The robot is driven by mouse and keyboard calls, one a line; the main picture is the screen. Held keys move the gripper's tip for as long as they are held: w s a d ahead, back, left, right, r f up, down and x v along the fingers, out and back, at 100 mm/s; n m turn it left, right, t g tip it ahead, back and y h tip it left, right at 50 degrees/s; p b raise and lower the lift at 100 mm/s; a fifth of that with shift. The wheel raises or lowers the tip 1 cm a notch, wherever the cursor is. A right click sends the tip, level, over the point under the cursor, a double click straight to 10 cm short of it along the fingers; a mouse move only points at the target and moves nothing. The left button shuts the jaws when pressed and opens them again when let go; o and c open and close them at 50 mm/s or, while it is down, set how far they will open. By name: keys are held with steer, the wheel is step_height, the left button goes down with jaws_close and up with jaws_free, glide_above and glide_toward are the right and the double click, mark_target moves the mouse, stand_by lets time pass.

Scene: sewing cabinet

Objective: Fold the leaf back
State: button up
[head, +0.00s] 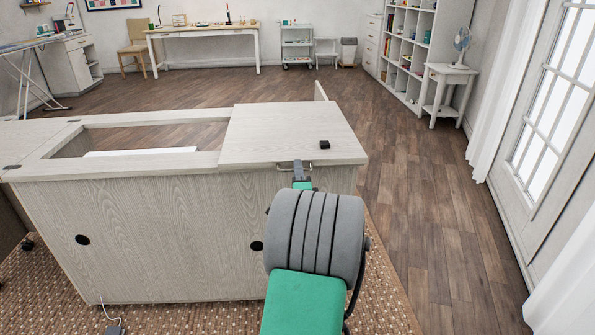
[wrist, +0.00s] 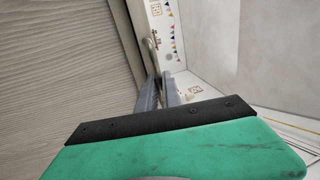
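The leaf (head: 275,125) is a pale wood-grain panel lying flat over the right part of the cabinet top. A small metal bar handle (head: 311,170) sits at its front edge. My gripper (head: 299,170) is at this handle, in front of the cabinet. In the wrist view its two grey fingers (wrist: 163,82) are close together around the lower end of the curved handle (wrist: 153,47). They look shut on it, though the contact is small in the picture. The cabinet (head: 165,235) has an open well (head: 150,138) left of the leaf. My arm hides part of its front.
A small black block (head: 324,143) lies on the leaf near its front right. A thin upright panel (head: 320,91) stands at the back right of the cabinet. The wood floor (head: 430,200) to the right is clear. A patterned rug (head: 165,318) lies in front.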

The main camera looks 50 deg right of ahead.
jaws_close()
stand_by(0.8)
